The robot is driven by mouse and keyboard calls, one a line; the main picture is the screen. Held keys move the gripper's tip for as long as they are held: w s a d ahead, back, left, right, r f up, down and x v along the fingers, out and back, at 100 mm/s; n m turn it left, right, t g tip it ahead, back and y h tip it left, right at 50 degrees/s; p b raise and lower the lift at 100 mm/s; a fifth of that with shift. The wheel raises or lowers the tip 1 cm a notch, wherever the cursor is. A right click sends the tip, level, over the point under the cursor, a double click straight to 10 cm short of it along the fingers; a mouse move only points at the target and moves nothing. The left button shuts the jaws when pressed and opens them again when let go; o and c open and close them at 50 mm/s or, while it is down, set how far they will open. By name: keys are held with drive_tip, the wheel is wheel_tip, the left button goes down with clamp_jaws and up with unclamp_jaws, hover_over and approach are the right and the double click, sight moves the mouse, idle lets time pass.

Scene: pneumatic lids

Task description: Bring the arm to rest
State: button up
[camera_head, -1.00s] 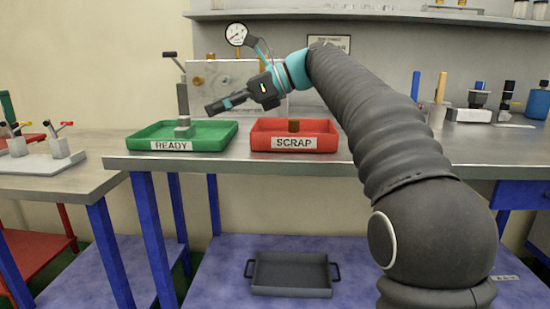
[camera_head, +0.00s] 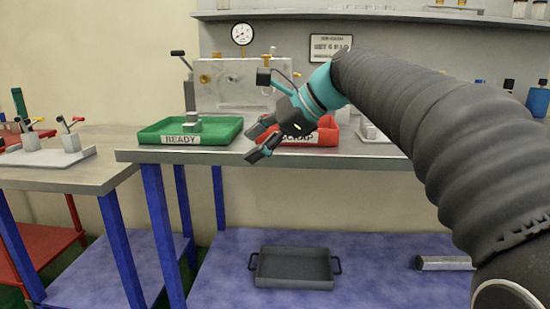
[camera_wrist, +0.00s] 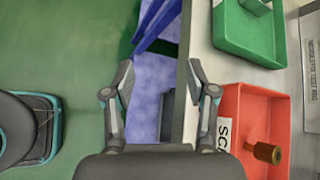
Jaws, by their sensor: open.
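My gripper (camera_head: 258,143) is open and empty in the head view. It hangs in front of the bench edge, covering part of the red SCRAP tray (camera_head: 334,137). In the wrist view its two fingers (camera_wrist: 160,95) are spread apart, with the bench's front edge and the floor area beyond them. My arm reaches in from the right of the head view.
The green READY tray (camera_head: 153,133) holds a grey block-shaped part (camera_head: 193,124). The red tray holds a brown cylindrical part (camera_wrist: 264,152). A dark tray (camera_head: 292,267) lies on the blue lower shelf (camera_head: 215,285). A test panel with a gauge (camera_head: 242,34) stands behind.

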drive_tip(key=s+d+f+n+t+h, duration=0.1)
drive_tip(key=s+d+f+n+h, duration=0.3)
drive_tip(key=s+d+f+n, duration=0.3)
drive_tip(key=s+d+f+n+t+h, duration=0.1)
drive_tip(key=s+d+f+n+h, duration=0.4)
drive_tip(key=s+d+f, duration=0.7)
drive_tip(key=s+f+n, duration=0.2)
drive_tip(key=s+f, duration=0.2)
drive_tip(key=f, duration=0.2)
drive_tip(key=shift+s+f+n, duration=0.15)
drive_tip(key=shift+s+n, duration=0.15)
drive_tip(key=shift+s, duration=0.1)
drive_tip(key=shift+d, duration=0.1)
